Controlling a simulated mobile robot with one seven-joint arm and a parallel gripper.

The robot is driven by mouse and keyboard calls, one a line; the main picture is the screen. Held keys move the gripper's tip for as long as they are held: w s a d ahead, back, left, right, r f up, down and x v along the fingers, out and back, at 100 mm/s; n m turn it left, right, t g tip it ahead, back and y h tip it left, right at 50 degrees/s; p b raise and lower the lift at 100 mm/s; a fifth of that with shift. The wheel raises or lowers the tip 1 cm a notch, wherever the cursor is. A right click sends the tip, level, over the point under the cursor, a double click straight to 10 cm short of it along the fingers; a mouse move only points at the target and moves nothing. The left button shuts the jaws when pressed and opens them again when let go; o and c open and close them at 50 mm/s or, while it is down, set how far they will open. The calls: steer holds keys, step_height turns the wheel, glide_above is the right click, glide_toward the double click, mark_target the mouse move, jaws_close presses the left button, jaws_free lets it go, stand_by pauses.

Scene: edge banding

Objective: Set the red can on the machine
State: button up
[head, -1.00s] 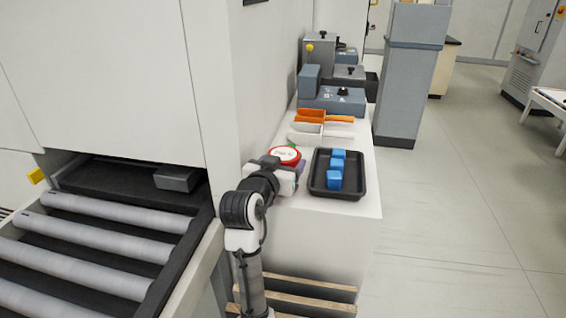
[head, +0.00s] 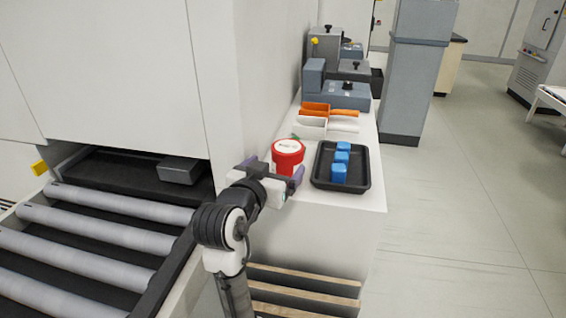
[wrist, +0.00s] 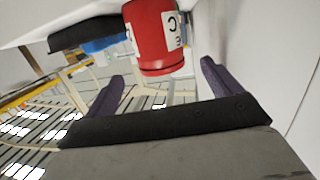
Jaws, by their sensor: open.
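The red can (head: 288,155) has a white lid and a white label and stands upright at the front of the white bench, left of the black tray. In the wrist view the red can (wrist: 155,40) shows at the top, ahead of and between my fingers. My gripper (head: 274,173) is open and empty, just in front of the can, with its purple fingers spread either side in the head view; the fingers also show in the wrist view (wrist: 163,85). The machine (head: 115,90) is the large white housing at left, with grey rollers (head: 105,235) below its opening.
A black tray (head: 323,182) with blue blocks sits right of the can. Orange and white scoops (head: 328,112) and grey devices (head: 345,94) stand farther back. The machine's side wall (head: 262,90) rises close on the left of the bench.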

steer(key=v, duration=0.4)
steer(key=shift+s, duration=0.1)
stand_by(2.1)
